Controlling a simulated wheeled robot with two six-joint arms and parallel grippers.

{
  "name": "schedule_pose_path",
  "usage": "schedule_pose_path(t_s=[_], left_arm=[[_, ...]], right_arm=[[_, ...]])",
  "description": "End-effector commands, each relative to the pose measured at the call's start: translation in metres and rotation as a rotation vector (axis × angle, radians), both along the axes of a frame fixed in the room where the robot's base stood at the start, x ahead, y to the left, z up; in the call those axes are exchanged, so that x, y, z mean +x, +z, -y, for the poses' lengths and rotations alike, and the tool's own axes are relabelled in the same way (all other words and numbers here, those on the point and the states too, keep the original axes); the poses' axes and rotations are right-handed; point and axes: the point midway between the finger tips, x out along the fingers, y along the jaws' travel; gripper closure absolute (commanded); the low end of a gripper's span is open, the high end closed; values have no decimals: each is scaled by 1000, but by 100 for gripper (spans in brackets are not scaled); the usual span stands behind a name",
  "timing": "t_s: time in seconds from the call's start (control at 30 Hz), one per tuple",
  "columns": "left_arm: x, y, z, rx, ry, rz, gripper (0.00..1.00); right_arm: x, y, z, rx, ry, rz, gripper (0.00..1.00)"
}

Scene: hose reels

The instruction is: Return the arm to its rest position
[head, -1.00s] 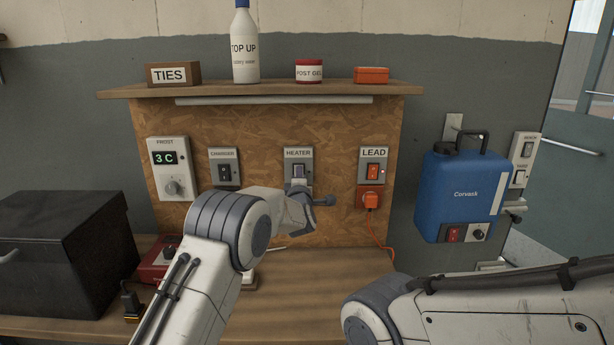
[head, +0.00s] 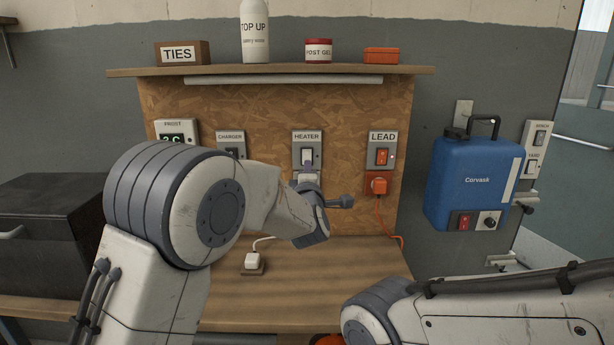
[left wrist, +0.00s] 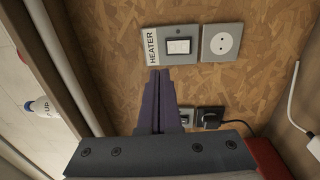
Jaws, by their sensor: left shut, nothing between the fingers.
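My left arm comes in from the left in the head view, its large pale elbow bent upward in front of the board. My left gripper (head: 306,168) is shut and empty, just below the HEATER switch (head: 307,153). In the left wrist view the dark closed fingers (left wrist: 158,78) point at the board, their tips just beside the HEATER plate (left wrist: 178,46). I cannot tell whether they touch the board. My right arm shows only as a pale link at the lower right; its gripper is out of view.
The CHARGER switch (head: 231,142) and FROST unit (head: 176,133) are partly behind my left arm. The LEAD switch (head: 382,154) has an orange plug (head: 378,185) below it. A shelf (head: 280,71) overhangs the board. A blue Corvask tank (head: 470,185) hangs right. A dark box (head: 45,235) stands left.

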Motion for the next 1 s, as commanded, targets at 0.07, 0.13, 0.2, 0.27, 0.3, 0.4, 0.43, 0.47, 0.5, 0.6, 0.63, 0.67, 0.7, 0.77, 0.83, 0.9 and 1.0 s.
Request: schedule_pose_path(t_s=[0.07, 0.13, 0.2, 0.27, 0.3, 0.4, 0.43, 0.47, 0.5, 0.6, 0.63, 0.67, 0.7, 0.77, 0.83, 0.9, 1.0], left_arm=[[-4, 0, 0, 0, 0, 0, 100], [-6, 1, -1, 0, 1, 0, 100], [-6, 1, -1, 0, 2, 0, 100], [-6, 1, -1, 0, 2, 0, 100], [-6, 1, -1, 0, 2, 0, 100], [-6, 1, -1, 1, 1, -1, 100], [-6, 1, 0, 4, -2, -4, 100], [-8, 0, 2, 11, -9, -11, 100], [-11, 0, 6, 29, -25, -28, 100], [-29, -7, 25, 134, -111, -116, 100], [-39, -12, 33, 183, -151, -155, 100], [-51, -17, 42, 241, -198, -197, 100], [-70, -25, 53, 327, -268, -254, 100], [-105, -40, 68, 472, -390, -342, 100], [-151, -60, 77, 648, -538, -436, 100], [-202, -80, 79, 826, -693, -516, 100], [-274, -105, 67, 1065, -912, -608, 100]], right_arm=[[0, -2, 0, 0, 0, 0, 50], [0, -2, 0, 0, 0, 0, 50], [0, -2, 0, 0, 0, 0, 50], [0, -1, 0, 0, 0, 0, 50], [0, -1, 0, 0, 0, 0, 50], [0, -1, 0, 0, 0, 0, 50], [0, -1, 0, 0, 0, 0, 50], [0, -1, 0, 0, 0, 0, 50], [0, 0, 0, 0, 0, 0, 50], [0, 3, 0, 0, 0, 0, 50], [0, 4, 0, 0, 0, 0, 50], [0, 5, 0, 0, 0, 0, 50], [0, 6, 0, 0, 0, 0, 50], [0, 9, 0, 0, 0, 0, 50], [0, 12, 0, 0, 0, 0, 50], [0, 14, 0, 0, 0, 0, 50], [0, 17, 0, 0, 0, 0, 50]])
